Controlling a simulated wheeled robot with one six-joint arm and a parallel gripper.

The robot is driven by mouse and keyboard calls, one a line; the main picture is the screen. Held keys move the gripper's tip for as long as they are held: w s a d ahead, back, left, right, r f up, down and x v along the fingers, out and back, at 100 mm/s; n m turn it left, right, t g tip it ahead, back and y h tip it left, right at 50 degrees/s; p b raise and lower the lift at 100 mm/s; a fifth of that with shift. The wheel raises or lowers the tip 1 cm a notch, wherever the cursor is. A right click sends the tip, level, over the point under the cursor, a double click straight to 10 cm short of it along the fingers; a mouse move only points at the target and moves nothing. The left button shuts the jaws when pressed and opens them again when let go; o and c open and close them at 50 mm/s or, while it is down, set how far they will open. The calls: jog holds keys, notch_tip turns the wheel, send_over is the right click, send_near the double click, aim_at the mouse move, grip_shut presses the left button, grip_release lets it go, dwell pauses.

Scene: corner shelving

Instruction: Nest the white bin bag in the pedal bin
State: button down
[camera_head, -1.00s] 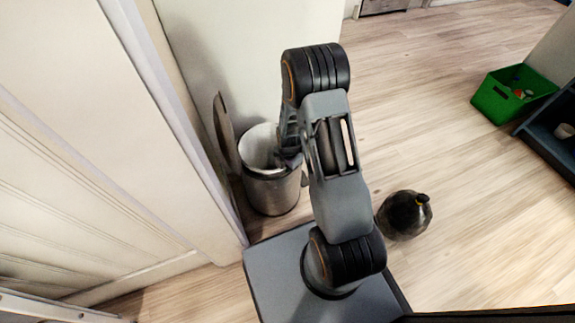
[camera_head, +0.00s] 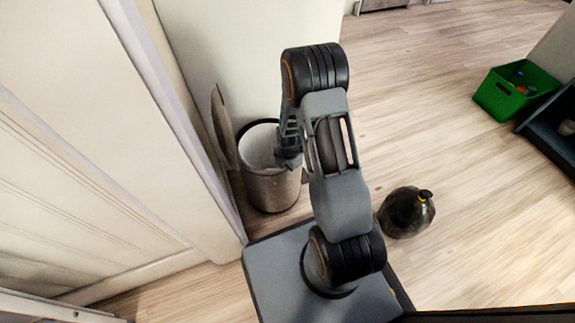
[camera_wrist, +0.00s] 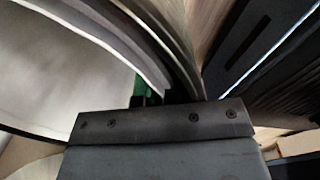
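The pedal bin (camera_head: 272,192) is a metal cylinder standing on the floor by the wall, in the head view. Its round lid (camera_head: 224,128) stands open at the left. Pale white-grey material (camera_head: 258,146) lines the inside; I cannot tell bag from bare inner wall. My gripper (camera_head: 285,160) is at the right side of the bin's mouth, partly hidden by my arm. The wrist view is blurred and shows a pale curved surface (camera_wrist: 60,75) at left and the dark gripper body below. The fingertips are not clear, so I cannot tell open from shut.
A dark tied bag (camera_head: 405,213) with a yellow neck sits on the floor right of my base. A green crate (camera_head: 503,101) with small items and a dark shelf (camera_head: 550,122) stand at the far right. A pale panelled door (camera_head: 60,150) is close on the left.

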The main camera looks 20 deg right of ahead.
jog(key=c, duration=1.3)
grip_release()
jog(key=shift+o, duration=0.2)
jog(key=shift+s, duration=0.1)
jog(key=shift+r, duration=0.1)
notch_tip(320, 180, up, 14)
jog(key=p, duration=0.5)
jog(key=shift+s+p, duration=0.15)
jog(key=shift+p, duration=0.25)
jog(key=s+a+r+m+t+p, duration=0.1)
jog(key=s+r+m+p, duration=0.3)
jog(key=r, duration=1.4)
jog(key=s+a+r+m+t+p, duration=0.1)
jog(key=s+r+m+p, duration=0.3)
jog(key=r+m+p, duration=0.7)
jog(key=s+a+r+m+t+p, duration=0.1)
jog(key=s+r+m+p, duration=0.4)
jog(key=r+p, duration=1.1)
notch_tip(320, 180, up, 9)
jog(key=shift+a+r+m, duration=0.2)
jog(key=shift+a+m, duration=0.4)
jog(key=shift+m, duration=0.6)
